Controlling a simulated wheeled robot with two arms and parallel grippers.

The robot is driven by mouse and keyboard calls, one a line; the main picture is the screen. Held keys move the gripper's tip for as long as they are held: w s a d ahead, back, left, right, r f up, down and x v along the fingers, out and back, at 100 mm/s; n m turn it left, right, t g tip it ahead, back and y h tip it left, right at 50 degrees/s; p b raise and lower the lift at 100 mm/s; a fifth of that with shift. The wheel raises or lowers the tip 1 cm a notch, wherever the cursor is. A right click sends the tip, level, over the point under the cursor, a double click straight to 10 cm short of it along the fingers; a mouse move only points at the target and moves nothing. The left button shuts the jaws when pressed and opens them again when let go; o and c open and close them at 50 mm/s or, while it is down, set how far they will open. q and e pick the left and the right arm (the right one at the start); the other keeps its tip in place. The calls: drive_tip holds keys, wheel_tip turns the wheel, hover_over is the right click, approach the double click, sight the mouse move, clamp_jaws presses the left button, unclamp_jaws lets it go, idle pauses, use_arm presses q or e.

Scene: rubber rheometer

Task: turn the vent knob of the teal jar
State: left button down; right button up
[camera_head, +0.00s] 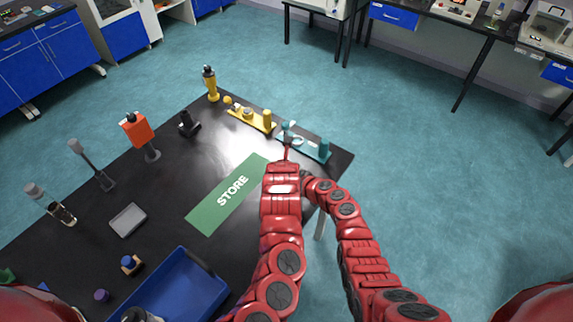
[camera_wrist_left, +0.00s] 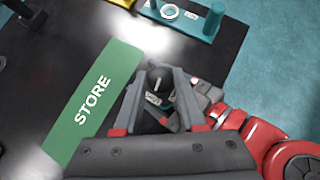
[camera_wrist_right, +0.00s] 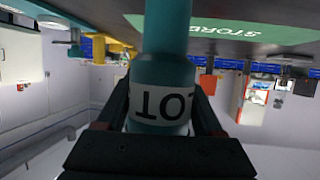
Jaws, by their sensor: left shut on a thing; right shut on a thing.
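The teal jar (camera_wrist_right: 160,95) fills the middle of the right wrist view, with a white label on its side. My right gripper (camera_wrist_right: 165,110) is shut on the jar's body, one finger at each side. In the left wrist view, my left gripper (camera_wrist_left: 165,78) is shut around a dark rounded knob with a pale mark (camera_wrist_left: 158,80). A bit of white label (camera_wrist_left: 153,99) shows just below the knob; most of the jar is hidden there. In the head view the left gripper (camera_head: 286,155) is near the table's right corner, and my arms hide the jar and right gripper.
A green STORE mat (camera_head: 210,215) lies clear on the black table. A teal stand (camera_head: 315,152) and a yellow stand (camera_head: 250,117) are along the far edge, beside a yellow bottle (camera_head: 210,85). A blue tray (camera_head: 205,290) is at the front; an orange object (camera_head: 136,128) stands left.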

use_arm(q)
drive_tip(key=shift+f+m+h, duration=0.1)
drive_tip(key=shift+m+h, duration=0.2)
drive_tip(key=shift+m, duration=0.2)
drive_tip(key=shift+c, duration=2.3)
unclamp_jaws()
drive_tip(key=shift+d, duration=0.1)
